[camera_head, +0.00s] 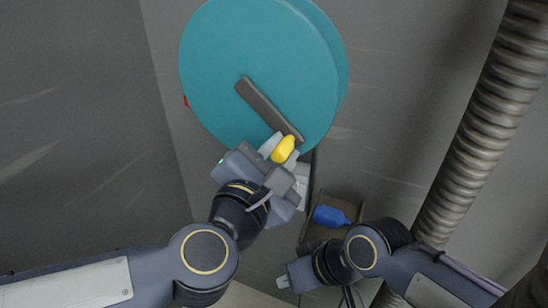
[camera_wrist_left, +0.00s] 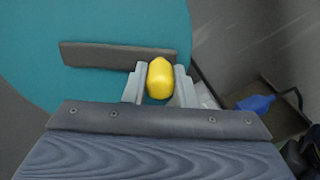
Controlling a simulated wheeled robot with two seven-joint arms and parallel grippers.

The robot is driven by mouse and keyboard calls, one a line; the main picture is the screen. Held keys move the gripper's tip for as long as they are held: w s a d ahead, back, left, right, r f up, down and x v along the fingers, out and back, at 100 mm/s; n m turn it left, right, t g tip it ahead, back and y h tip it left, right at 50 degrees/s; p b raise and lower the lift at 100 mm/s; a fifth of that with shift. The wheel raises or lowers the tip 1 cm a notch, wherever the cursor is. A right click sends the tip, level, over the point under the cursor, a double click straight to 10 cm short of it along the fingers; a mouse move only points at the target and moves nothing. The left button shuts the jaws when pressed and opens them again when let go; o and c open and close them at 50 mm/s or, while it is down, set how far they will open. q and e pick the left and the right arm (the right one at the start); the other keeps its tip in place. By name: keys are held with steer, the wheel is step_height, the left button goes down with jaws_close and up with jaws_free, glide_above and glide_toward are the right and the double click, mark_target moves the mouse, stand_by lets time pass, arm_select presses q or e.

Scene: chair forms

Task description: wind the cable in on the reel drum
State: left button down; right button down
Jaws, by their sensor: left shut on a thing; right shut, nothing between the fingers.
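The teal reel drum (camera_head: 245,50) is a large disc at the top of the head view and fills the upper left of the left wrist view (camera_wrist_left: 60,25). A grey crank bar (camera_head: 262,100) lies across its face, slanting down to the right, with a yellow knob (camera_head: 283,149) at its lower end. My left gripper (camera_head: 280,150) is shut on the yellow knob, one finger on each side. My right gripper (camera_head: 285,281) is shut and empty, low in the head view, below and apart from the drum. I cannot clearly make out the cable.
A blue object (camera_head: 332,216) rests in a brown open tray (camera_head: 318,232) below right of the drum. A ribbed grey hose (camera_head: 485,115) runs down the right side. Grey wall panels stand behind. A small red part (camera_head: 186,101) shows at the drum's left edge.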

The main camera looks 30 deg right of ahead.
arm_select(q)
steer(key=shift+s, duration=0.1)
stand_by(0.4)
steer(key=c, duration=1.2)
jaws_free()
steer(key=shift+r, duration=0.1)
steer(key=v, duration=0.7)
steer(key=shift+r, duration=0.1)
steer(key=shift+s+a, duration=0.2)
steer(key=shift+a, duration=0.15)
